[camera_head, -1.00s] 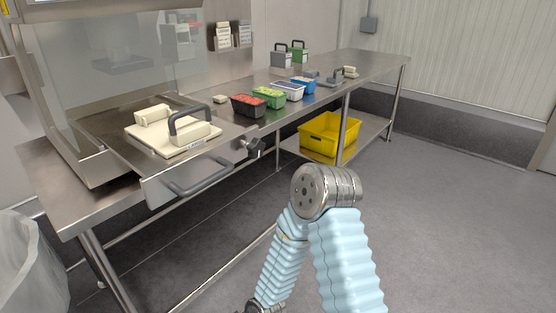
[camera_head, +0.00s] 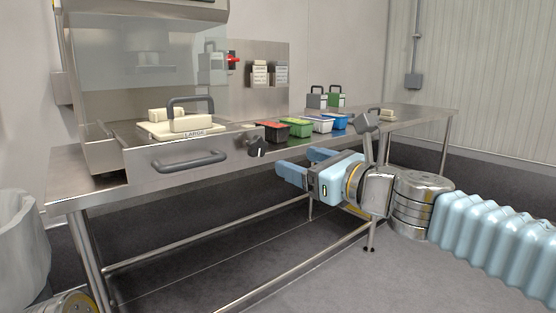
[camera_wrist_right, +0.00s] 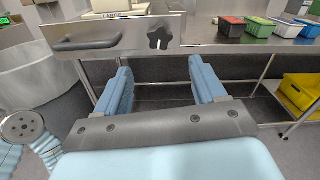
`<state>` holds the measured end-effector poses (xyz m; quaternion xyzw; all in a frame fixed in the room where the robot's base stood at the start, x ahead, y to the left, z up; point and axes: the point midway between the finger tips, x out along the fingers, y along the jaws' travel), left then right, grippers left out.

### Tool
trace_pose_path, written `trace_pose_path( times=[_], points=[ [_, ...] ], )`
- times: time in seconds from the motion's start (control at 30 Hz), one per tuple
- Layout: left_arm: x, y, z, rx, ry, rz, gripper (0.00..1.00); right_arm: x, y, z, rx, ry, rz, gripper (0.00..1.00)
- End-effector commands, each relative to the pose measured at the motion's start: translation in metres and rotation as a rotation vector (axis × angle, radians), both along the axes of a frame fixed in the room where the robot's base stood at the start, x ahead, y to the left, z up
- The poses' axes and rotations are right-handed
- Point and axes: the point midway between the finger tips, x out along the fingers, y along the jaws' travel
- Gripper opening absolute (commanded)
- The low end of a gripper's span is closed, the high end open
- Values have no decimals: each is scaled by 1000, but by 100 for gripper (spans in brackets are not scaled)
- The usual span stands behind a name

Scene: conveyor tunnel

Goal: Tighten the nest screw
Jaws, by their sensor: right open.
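The nest screw, a black star-shaped knob (camera_head: 257,147), sits on the front face of the steel drawer (camera_head: 225,152), right of its grey handle (camera_head: 190,161). It also shows near the top middle of the right wrist view (camera_wrist_right: 158,37). A cream nest plate marked LARGE (camera_head: 160,133) with a dark grey handle lies in the drawer. My right gripper (camera_head: 300,164) is open and empty, in front of the table, to the right of and slightly below the knob. In the wrist view its two blue fingers (camera_wrist_right: 162,88) are apart, with the knob beyond them. My left gripper is not identifiable.
Red, green, white and blue food trays (camera_head: 299,127) stand along the steel table (camera_head: 420,118). A grey bin (camera_head: 22,245) stands at the left. A yellow crate (camera_wrist_right: 300,92) is on the lower shelf. The floor in front is clear.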

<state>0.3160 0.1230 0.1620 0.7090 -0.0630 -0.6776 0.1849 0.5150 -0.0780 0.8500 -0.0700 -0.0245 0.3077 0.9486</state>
Motion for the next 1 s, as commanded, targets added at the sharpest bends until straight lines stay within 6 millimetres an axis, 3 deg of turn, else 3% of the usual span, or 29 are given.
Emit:
trace_pose_path(
  times=[0.3,0.5,0.7,0.97,1.0],
  points=[
    [0,0,-2,0,-1,0,0,60,44,-2,4,7,3,70],
    [0,0,3,0,0,0,0,87,64,-1,5,7,2,70],
    [0,0,4,0,1,-1,0,98,72,-1,5,7,1,70],
    [0,0,4,-1,0,-1,0,99,72,-2,5,7,1,70],
    [0,0,4,-1,0,-1,0,99,72,-2,5,8,1,64]
  ],
)
